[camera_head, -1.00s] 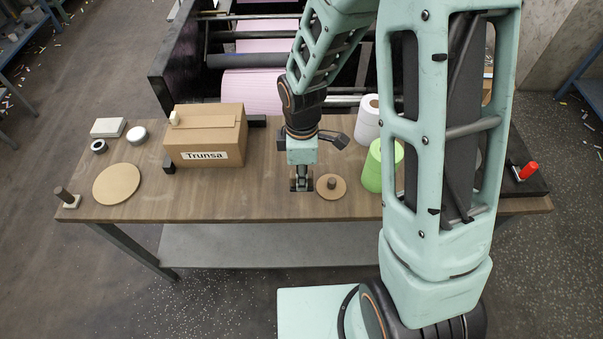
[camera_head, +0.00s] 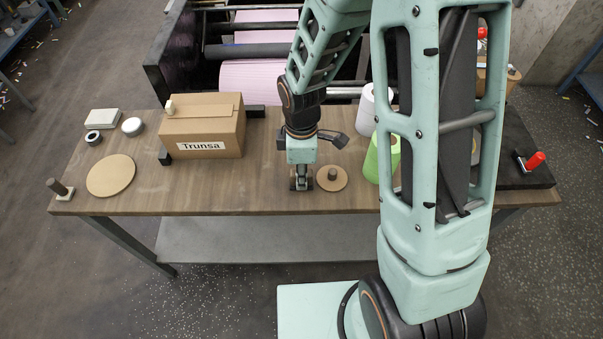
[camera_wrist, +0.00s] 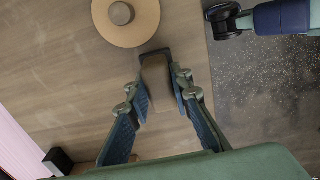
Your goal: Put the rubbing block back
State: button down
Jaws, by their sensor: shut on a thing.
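The rubbing block, which I take to be the small brown block with a dark edge (camera_wrist: 155,80), sits between the fingers of my gripper (camera_wrist: 160,100) in the wrist view. The fingers are shut on its sides. In the head view my gripper (camera_head: 301,184) points down low over the front middle of the table, just left of a round disc with a knob. There the block is mostly hidden by the fingers. I cannot tell whether it touches the table.
The knobbed disc (camera_head: 332,178) lies close to the right of my gripper. A carton (camera_head: 203,128) stands left, a green roll (camera_head: 382,158) and a white roll (camera_head: 372,108) right. A flat round disc (camera_head: 111,175) lies far left. The table (camera_head: 240,190) is clear between carton and gripper.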

jog(key=shift+f, duration=0.4)
jog(key=c, duration=1.7)
grip_release()
jog(key=shift+o, duration=0.2)
jog(key=shift+r, duration=0.1)
notch_tip(320, 180, up, 12)
jog(key=shift+f, duration=0.1)
